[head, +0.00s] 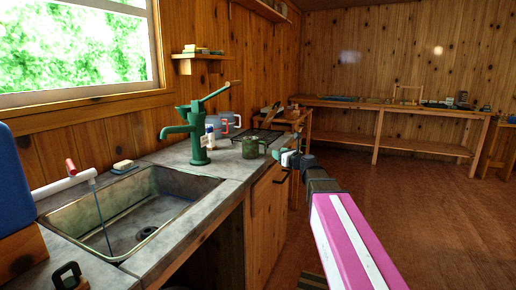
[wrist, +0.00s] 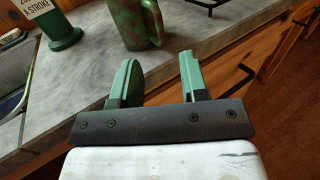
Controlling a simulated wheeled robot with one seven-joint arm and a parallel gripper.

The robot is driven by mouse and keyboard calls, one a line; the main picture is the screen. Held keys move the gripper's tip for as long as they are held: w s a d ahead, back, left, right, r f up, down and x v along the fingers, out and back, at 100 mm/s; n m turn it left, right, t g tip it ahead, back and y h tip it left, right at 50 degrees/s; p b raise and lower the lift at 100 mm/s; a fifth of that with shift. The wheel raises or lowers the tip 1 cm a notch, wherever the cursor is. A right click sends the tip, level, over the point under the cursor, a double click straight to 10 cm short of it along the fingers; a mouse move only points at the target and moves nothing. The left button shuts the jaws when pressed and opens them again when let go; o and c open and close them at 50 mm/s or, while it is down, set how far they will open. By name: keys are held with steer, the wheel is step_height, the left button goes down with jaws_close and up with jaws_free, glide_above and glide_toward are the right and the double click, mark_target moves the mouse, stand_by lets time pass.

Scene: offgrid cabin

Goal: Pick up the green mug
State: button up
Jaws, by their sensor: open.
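The green mug (head: 250,148), mottled with brownish patches, stands upright on the grey counter near its front edge, right of the green hand pump (head: 196,140). In the wrist view the mug (wrist: 128,24) is at the top, its upper part cut off by the frame, with its handle toward the right. My gripper (head: 284,155) is just right of the mug in the head view. In the wrist view my gripper (wrist: 158,62) is open, its two green fingers apart with nothing between them. The left finger points toward the mug; whether they touch I cannot tell.
A sink (head: 140,215) is set in the counter at left. A bare counter strip (wrist: 85,85) lies before the mug. Open floor (head: 400,200) lies right.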

mark_target(265, 154)
steer(key=shift+f+x, duration=0.1)
steer(key=shift+x, duration=2.55)
steer(key=shift+f+x, duration=0.15)
steer(key=shift+x, duration=2.5)
steer(key=shift+s, duration=0.1)
jaws_close()
